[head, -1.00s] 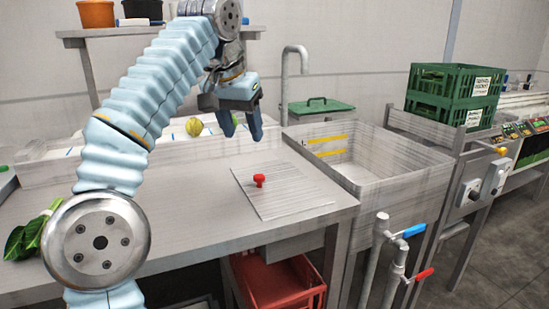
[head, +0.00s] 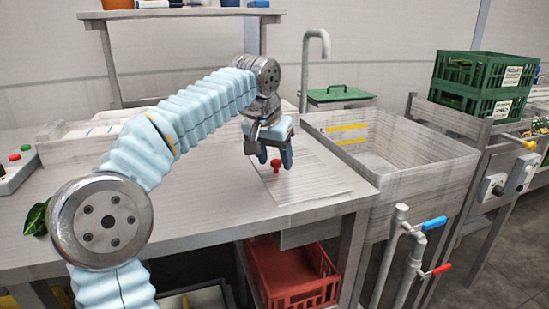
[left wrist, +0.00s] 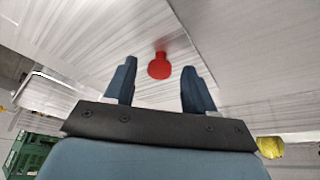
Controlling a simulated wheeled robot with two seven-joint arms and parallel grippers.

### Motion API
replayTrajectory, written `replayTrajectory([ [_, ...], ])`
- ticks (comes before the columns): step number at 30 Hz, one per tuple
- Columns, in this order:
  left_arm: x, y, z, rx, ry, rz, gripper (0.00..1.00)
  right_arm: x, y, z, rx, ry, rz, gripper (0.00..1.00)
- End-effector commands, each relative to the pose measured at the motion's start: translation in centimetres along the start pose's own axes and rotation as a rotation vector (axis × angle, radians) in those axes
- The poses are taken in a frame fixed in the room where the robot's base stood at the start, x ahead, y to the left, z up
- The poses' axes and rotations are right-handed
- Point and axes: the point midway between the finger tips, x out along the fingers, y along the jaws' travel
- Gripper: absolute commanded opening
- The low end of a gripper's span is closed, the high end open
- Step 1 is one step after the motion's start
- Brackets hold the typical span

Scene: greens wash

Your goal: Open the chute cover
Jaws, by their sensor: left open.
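The chute cover (head: 313,183) is a flat grey plate lying on the worktop, with a red knob (head: 277,167) standing on it. The cover lies flat in its place. My left gripper (head: 276,160) is open and empty, just above the red knob in the head view. In the left wrist view the red knob (left wrist: 159,66) shows beyond the gap between the two open blue fingers (left wrist: 159,90), and the cover (left wrist: 110,30) spreads around it. The fingers do not appear to touch the knob. My right gripper is not in view.
A deep sink (head: 440,148) is right of the cover, with a tap (head: 307,60) and a green lid (head: 340,94) behind. Green crates (head: 485,75) stand at the right. A red crate (head: 290,280) sits below the worktop. Blue and red valve handles (head: 425,226) project in front.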

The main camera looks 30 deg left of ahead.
Motion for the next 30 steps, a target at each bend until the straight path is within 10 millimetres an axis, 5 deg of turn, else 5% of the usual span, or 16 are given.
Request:
replayTrajectory([
  [7,0.0,0.0,0.0,0.000,0.000,0.000,0.53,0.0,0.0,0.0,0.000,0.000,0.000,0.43],
  [18,0.0,0.0,0.0,0.000,0.000,0.000,0.00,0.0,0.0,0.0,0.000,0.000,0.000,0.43],
  [30,-0.3,-1.0,0.9,-0.002,0.002,-0.002,0.00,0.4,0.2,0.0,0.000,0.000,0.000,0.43],
])
